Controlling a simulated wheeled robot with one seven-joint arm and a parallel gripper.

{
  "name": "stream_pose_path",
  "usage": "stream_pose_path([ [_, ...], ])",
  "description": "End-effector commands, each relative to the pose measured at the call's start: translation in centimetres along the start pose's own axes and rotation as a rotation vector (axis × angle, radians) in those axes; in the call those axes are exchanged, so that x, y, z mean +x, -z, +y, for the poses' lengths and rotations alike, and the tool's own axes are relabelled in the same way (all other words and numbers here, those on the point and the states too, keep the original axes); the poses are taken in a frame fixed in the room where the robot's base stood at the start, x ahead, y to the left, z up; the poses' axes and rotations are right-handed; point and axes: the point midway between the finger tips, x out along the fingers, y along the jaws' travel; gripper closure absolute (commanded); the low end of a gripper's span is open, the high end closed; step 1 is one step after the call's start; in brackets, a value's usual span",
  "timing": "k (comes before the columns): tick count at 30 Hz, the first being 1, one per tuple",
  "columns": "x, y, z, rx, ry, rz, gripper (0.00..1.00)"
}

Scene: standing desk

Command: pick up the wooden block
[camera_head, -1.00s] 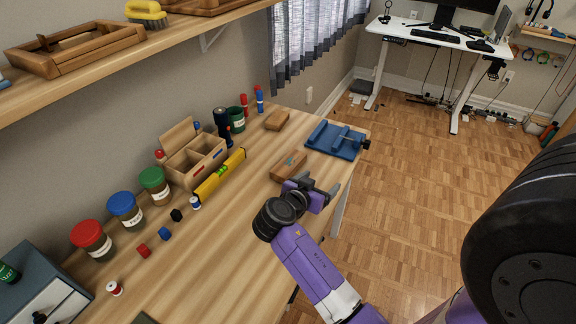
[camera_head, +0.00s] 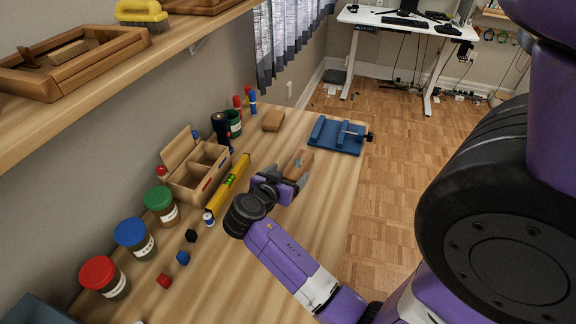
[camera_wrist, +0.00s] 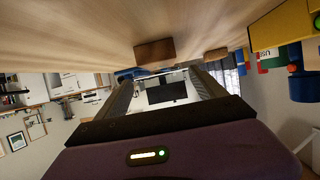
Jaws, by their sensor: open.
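A brown wooden block (camera_head: 298,163) with a small grey-blue mark on it lies on the wooden desk, just beyond my gripper (camera_head: 290,180). My gripper is open, low over the desk, its fingers pointing toward this block and overlapping its near end in the head view. A second, plain wooden block (camera_head: 273,121) lies farther back, near the wall. In the wrist view a brown block (camera_wrist: 154,51) shows ahead of the spread fingers (camera_wrist: 163,82), with nothing visible between them. Another brown block (camera_wrist: 215,54) shows to its right. I cannot tell whether the fingers touch the nearer block.
A yellow level (camera_head: 229,186) and a wooden organizer (camera_head: 197,179) lie left of my gripper. A blue vise-like fixture (camera_head: 337,137) is at the far right edge. Jars and small cubes line the left side. A shelf (camera_head: 185,48) overhangs the wall side. The front desk strip is clear.

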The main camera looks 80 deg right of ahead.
Motion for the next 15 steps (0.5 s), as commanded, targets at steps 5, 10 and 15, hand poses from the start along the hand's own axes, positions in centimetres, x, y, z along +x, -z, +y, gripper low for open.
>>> stream_pose_path([
  [5, 1.5, 0.1, 0.1, 0.0, -0.003, 0.001, 0.2],
  [10, 3.1, 0.0, 0.1, 0.0, -0.004, 0.0, 0.2],
  [15, 5.5, -0.1, 0.2, 0.0, -0.005, -0.001, 0.2],
])
